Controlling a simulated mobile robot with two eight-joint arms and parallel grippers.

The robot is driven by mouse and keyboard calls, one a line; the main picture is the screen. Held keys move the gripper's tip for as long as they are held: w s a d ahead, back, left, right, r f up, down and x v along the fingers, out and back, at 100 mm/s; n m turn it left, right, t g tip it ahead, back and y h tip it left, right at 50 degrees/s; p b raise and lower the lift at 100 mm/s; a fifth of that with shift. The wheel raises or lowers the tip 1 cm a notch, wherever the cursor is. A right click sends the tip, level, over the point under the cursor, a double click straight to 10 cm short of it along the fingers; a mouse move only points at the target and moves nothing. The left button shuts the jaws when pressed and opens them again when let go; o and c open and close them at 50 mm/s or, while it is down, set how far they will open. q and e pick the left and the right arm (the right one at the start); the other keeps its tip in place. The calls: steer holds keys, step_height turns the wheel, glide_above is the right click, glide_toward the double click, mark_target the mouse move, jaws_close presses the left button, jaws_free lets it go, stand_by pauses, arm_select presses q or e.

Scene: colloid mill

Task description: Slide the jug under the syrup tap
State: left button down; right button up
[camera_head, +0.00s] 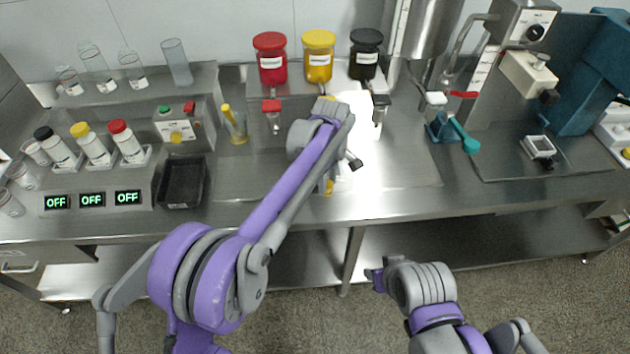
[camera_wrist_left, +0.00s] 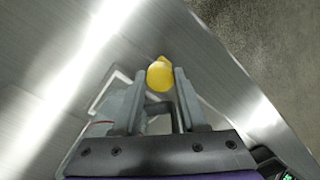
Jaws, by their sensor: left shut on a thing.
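My left gripper (camera_head: 330,178) is low over the steel counter, below the syrup jars, and is shut on a yellow part (camera_wrist_left: 160,74), apparently the jug's handle. The same yellow part (camera_head: 329,187) peeks out under the gripper in the head view. My arm hides most of the jug; a pale clear outline (camera_wrist_left: 105,92) beside the fingers may be its body. Red (camera_head: 272,108) and black (camera_head: 380,100) syrup taps stick out under their jars. The yellow jar's tap is mostly behind my arm. My right gripper (camera_head: 374,279) hangs in front of the counter, its fingers unclear.
Red (camera_head: 270,60), yellow (camera_head: 318,58) and black (camera_head: 366,55) jars stand on a raised shelf. A teal-handled device (camera_head: 455,132) is right. The counter (camera_head: 405,178) between is clear.

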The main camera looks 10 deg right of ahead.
arm_select(q)
steer(key=shift+d, duration=0.15)
steer(key=shift+c, duration=2.2)
jaws_free()
step_height(320, 180, up, 11)
steer(key=shift+p, duration=0.3)
steer(key=shift+f, duration=0.1)
